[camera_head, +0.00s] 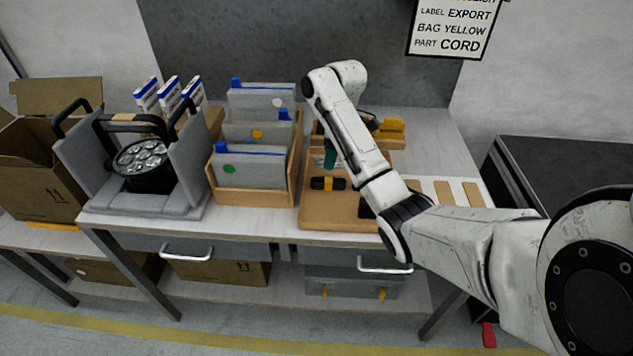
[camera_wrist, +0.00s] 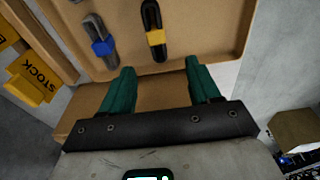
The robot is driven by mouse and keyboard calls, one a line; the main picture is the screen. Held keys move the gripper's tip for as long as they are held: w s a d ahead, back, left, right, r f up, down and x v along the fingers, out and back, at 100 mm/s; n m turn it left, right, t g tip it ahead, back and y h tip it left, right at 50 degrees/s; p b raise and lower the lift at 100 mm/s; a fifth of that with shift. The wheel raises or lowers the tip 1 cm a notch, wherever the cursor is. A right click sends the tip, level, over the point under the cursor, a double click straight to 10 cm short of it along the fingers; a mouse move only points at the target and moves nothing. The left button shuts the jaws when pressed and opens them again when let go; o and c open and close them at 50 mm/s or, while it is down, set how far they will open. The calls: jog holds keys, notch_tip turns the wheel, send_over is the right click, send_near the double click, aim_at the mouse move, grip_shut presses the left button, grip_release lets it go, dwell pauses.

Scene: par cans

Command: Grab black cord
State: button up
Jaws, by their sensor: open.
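The black cord (camera_head: 328,183) is a coiled bundle with a yellow band, lying in the wooden tray (camera_head: 313,218) on the bench. In the wrist view the black cord (camera_wrist: 153,20) lies just beyond my fingertips, roughly in line with the gap between them. My gripper (camera_wrist: 160,75) has two green fingers, spread apart with nothing between them. In the head view one green finger of my gripper (camera_head: 330,153) shows behind the cord, and my arm hides part of the tray.
A grey cord with a blue band (camera_wrist: 100,38) lies beside the black one. A yellow STOCK bin (camera_wrist: 33,82) is at the wrist view's left. A wooden rack of grey bags (camera_head: 250,203) adjoins the tray. A lamp in grey foam (camera_head: 145,165) stands farther left. A sign (camera_head: 453,28) hangs behind.

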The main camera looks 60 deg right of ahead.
jog(key=b, duration=0.3)
send_over(329, 179)
notch_tip(329, 179, down, 5)
jog(key=shift+w+a+r, duration=0.1)
jog(key=shift+w+r, duration=0.05)
jog(key=shift+r, duration=0.05)
jog(key=shift+f, duration=3.05)
jog(key=shift+c, duration=0.2)
jog(key=c, duration=1.1)
jog(key=shift+r, duration=0.1)
jog(key=shift+r, duration=0.1)
